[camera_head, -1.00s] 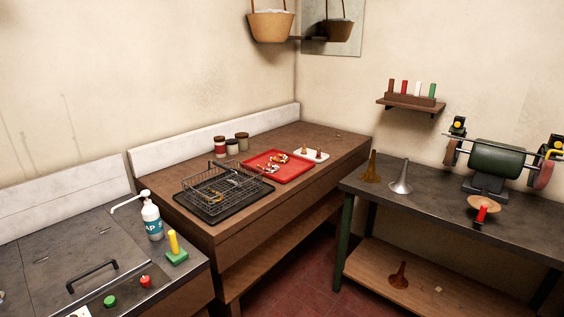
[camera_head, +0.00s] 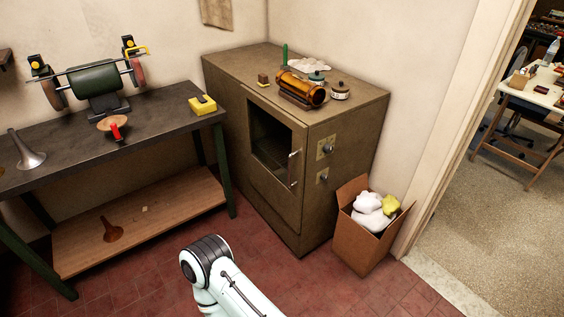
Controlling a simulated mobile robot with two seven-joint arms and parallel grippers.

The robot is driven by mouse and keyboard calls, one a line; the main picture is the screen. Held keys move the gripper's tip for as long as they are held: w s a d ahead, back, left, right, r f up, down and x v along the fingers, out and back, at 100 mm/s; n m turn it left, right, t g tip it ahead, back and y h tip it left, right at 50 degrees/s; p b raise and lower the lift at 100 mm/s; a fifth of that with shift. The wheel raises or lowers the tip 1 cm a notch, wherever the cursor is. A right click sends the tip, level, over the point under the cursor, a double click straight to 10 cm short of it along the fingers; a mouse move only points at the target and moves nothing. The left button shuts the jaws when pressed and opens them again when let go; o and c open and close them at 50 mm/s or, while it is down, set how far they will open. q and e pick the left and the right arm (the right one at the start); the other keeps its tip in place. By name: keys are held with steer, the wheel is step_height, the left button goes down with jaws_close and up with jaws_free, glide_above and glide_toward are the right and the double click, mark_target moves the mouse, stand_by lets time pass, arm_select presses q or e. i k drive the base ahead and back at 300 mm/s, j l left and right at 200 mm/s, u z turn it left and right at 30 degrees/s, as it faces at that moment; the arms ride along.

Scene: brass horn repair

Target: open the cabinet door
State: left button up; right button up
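The olive-brown cabinet (camera_head: 350,120) stands in the corner past the workbench. Its door (camera_head: 264,184) is on the front face and looks shut, with a dark window (camera_head: 271,142) in its upper part. An upright metal handle (camera_head: 293,168) is at the door's right edge. Two small plates with knobs (camera_head: 325,148) are on the face to the right of the handle. Part of one of my arms shows at the bottom middle, over the floor and apart from the cabinet. Neither gripper is in view.
A cardboard box (camera_head: 355,243) with white and yellow cloths stands by the cabinet's right front. A dark workbench (camera_head: 75,138) with a grinder (camera_head: 97,83) is on the left. An amber cylinder (camera_head: 302,87) lies on the cabinet top. Red floor (camera_head: 262,262) before the cabinet is clear.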

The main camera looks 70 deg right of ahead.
mark_target(287, 202)
steer(key=z, duration=2.3)
